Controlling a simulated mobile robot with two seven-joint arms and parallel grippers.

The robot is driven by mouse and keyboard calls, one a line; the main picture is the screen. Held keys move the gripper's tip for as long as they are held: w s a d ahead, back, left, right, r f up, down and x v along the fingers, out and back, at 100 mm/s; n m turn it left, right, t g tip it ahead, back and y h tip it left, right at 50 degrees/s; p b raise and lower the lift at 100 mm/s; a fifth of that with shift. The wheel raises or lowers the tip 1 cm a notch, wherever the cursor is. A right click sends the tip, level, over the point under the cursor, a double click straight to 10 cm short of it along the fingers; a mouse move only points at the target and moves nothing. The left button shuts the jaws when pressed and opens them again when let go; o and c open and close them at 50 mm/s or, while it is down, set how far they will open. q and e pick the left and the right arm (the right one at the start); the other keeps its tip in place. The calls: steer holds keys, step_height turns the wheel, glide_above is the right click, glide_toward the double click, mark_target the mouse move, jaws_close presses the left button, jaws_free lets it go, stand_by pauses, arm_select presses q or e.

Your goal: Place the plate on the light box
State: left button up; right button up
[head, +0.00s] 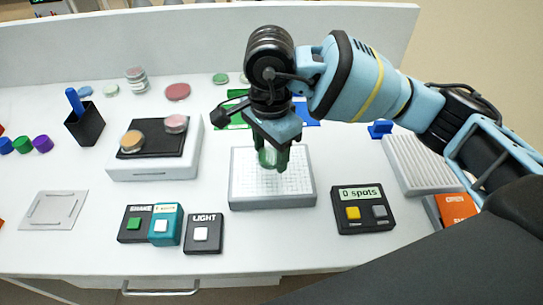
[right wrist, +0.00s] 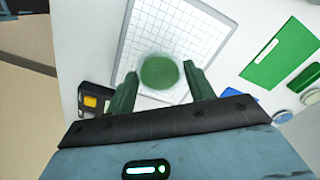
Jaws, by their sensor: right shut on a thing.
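My right gripper (head: 273,158) is over the light box (head: 242,200), a low white box with a gridded top. In the right wrist view the gripper is shut on a round green plate (right wrist: 159,72), which sits between its two dark green fingers. The light box (right wrist: 139,22) shows its grid behind and around the plate there. The fingers mostly hide the plate in the head view, and I cannot tell whether it touches the grid. My left gripper is not in view.
A shaker (head: 155,170) with orange and pink dishes stands left of the light box. SHAKE and LIGHT (head: 203,236) button boxes are front left; a "0 spots" counter (head: 363,212) is right. A black pen cup (head: 84,126) and more dishes are farther back.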

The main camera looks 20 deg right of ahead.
steer(key=shift+w+d+f, duration=0.15)
steer(key=shift+w+d, duration=0.1)
steer(key=shift+w, duration=0.2)
steer(key=shift+f, duration=1.65)
steer(key=shift+f, duration=0.2)
steer(key=o, duration=1)
steer(key=shift+c, duration=0.2)
steer(key=shift+r, duration=0.1)
step_height(320, 180, up, 12)
steer(key=shift+r, duration=0.1)
